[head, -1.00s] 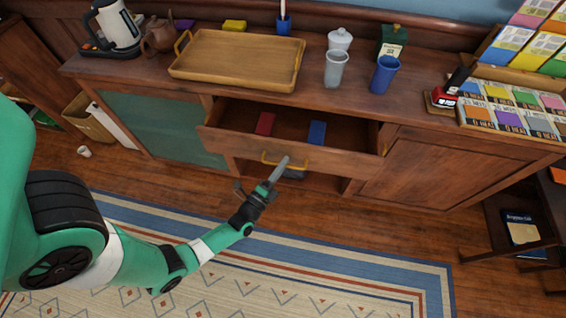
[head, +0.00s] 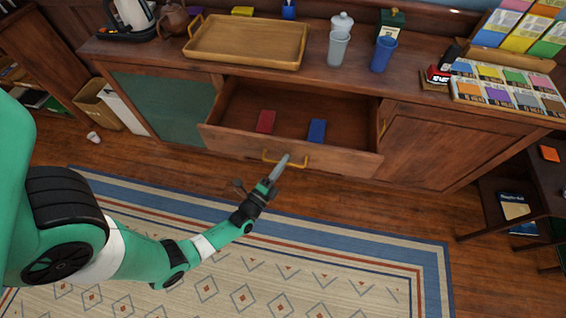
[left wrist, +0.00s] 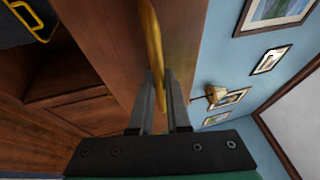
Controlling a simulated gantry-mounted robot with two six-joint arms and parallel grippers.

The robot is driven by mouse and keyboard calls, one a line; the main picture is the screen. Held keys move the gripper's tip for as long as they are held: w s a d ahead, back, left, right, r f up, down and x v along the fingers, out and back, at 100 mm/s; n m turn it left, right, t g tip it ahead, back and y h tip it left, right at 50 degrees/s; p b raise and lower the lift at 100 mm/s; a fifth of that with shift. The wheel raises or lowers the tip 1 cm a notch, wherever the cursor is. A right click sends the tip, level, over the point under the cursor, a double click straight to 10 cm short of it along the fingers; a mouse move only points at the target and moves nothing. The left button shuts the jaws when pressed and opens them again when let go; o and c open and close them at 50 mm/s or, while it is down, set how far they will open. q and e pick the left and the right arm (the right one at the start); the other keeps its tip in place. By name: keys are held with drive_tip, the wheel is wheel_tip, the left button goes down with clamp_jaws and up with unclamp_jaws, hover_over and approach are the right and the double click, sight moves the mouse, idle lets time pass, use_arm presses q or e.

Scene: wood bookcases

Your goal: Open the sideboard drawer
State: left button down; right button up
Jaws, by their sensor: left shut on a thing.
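The sideboard drawer (head: 225,140) is pulled out in the middle of the wooden sideboard (head: 420,150). A red item (head: 265,122) and a blue item (head: 317,130) lie inside it. My left gripper (head: 282,163) is at the front of the drawer, shut on its yellow handle (head: 299,164). In the left wrist view the two fingers (left wrist: 161,95) close around the handle (left wrist: 152,45). My right gripper is not in view.
A patterned rug (head: 300,270) covers the floor in front. A small dark table (head: 540,185) stands at the right.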

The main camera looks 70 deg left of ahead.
use_arm(q)
drive_tip(key=c, duration=0.9)
unclamp_jaws()
drive_tip(key=p+v, duration=0.2)
drive_tip(key=v, duration=0.9)
drive_tip(key=shift+s+d+f, duration=0.1)
drive_tip(key=shift+s+d, duration=0.1)
drive_tip(key=shift+s, duration=0.05)
